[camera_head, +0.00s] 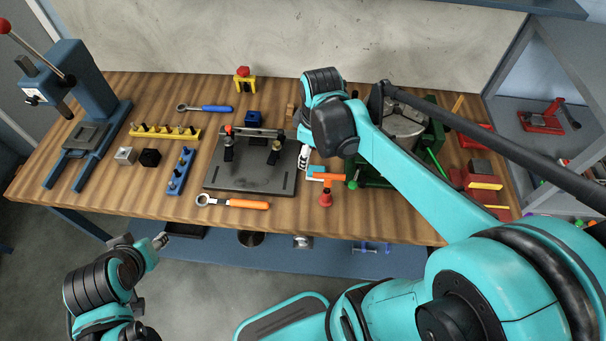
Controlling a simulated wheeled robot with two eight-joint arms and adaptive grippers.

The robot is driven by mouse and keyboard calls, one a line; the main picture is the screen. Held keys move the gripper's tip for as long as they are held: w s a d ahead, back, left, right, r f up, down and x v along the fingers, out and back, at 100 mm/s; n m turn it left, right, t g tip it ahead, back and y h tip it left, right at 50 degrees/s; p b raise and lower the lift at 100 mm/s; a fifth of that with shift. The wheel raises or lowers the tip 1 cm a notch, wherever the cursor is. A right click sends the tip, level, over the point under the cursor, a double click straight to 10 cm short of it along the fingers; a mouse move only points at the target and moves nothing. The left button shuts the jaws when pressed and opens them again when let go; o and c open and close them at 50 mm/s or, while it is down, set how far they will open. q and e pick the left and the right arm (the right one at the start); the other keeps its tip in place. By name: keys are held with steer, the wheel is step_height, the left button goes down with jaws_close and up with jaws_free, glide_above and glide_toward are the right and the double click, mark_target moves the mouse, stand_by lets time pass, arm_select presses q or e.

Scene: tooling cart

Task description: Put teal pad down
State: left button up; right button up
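A small teal piece (316,170), possibly the teal pad, shows at the front right of the dark fixture plate, beside an orange piece (328,177). My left gripper (160,241) is off the table's front edge at the lower left, well away from these pieces. Its fingers are too small to read as open or shut.
The dark fixture plate (235,178) with clamps stands mid-table. An orange-handled wrench (235,203) lies before it and a red knob piece (325,198) is near the front edge. A blue press (85,95) stands left; a green vise-like device (435,125) is right.

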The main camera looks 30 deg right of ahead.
steer(key=s+a+m+t, duration=0.5)
steer(key=s+a+m, duration=0.1)
steer(key=s+m, duration=0.1)
steer(key=shift+s+a+r+m, duration=0.3)
steer(key=shift+s+r+m, duration=0.1)
steer(key=shift+m, duration=0.1)
arm_select(q)
steer(key=shift+s, duration=0.1)
arm_select(e)
steer(key=shift+s+f, duration=0.1)
